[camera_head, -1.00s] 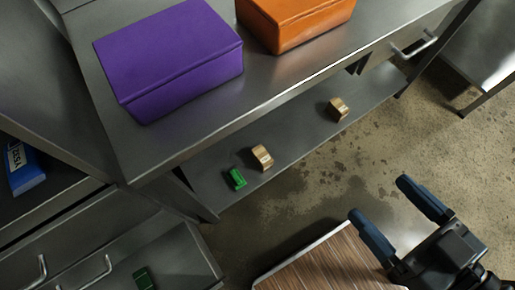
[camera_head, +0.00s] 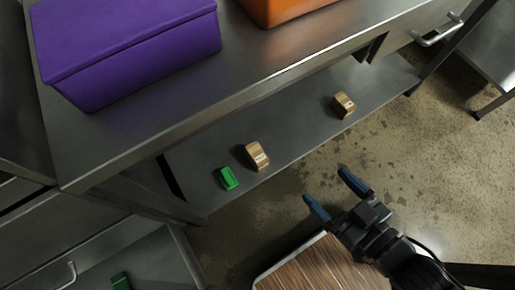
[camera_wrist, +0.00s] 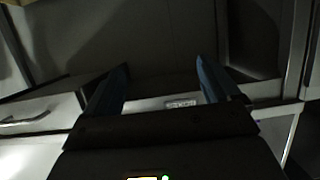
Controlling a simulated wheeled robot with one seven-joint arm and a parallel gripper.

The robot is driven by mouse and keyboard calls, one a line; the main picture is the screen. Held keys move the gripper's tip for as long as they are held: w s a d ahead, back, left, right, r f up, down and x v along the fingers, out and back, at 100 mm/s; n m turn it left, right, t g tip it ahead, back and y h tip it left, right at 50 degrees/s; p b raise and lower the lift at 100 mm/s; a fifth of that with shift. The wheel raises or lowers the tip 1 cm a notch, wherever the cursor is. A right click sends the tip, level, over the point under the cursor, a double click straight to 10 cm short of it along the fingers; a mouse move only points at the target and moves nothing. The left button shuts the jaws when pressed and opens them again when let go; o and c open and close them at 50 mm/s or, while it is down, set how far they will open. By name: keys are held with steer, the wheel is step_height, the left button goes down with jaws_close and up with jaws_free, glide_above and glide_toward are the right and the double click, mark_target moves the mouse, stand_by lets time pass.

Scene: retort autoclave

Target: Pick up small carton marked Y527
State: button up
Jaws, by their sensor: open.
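Two small brown cartons stand on the lower shelf in the head view, one near the middle (camera_head: 257,156) and one farther right (camera_head: 343,105). The middle one has a pale label on its near side. No marking on either is readable, so I cannot tell which is Y527. My gripper (camera_head: 330,190) is open and empty, in front of the shelf and apart from both cartons. In the wrist view my gripper (camera_wrist: 162,75) shows its two blue fingers spread, with no carton recognisable between them.
A green block (camera_head: 228,178) lies left of the middle carton on the lower shelf (camera_head: 300,133). A purple box (camera_head: 130,50) and an orange box (camera_head: 285,8) stand on the tabletop above. A wood-topped surface (camera_head: 320,268) is below my gripper. Floor is open at right.

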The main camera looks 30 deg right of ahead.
steer(key=w+f+b, duration=0.5)
steer(key=f, duration=0.6)
steer(key=w+f+b, duration=0.4)
steer(key=f, duration=0.7)
steer(key=g+b, duration=0.1)
steer(key=b, duration=0.8)
glide_toward(257, 153)
steer(key=w, duration=0.2)
steer(key=shift+s+f+b+x, duration=0.15)
steer(key=shift+b+x, duration=0.35)
steer(key=shift+x, duration=0.9)
steer(key=shift+f+b+x, duration=0.2)
steer(key=shift+b+x, duration=0.3)
steer(key=shift+x, duration=0.9)
steer(key=shift+s+f+b+x, duration=0.15)
steer(key=shift+b+x, duration=0.35)
steer(key=shift+x, duration=0.85)
steer(key=shift+w, duration=0.1)
steer(key=c, duration=1.3)
steer(key=shift+o, duration=0.2)
steer(key=shift+r, duration=0.1)
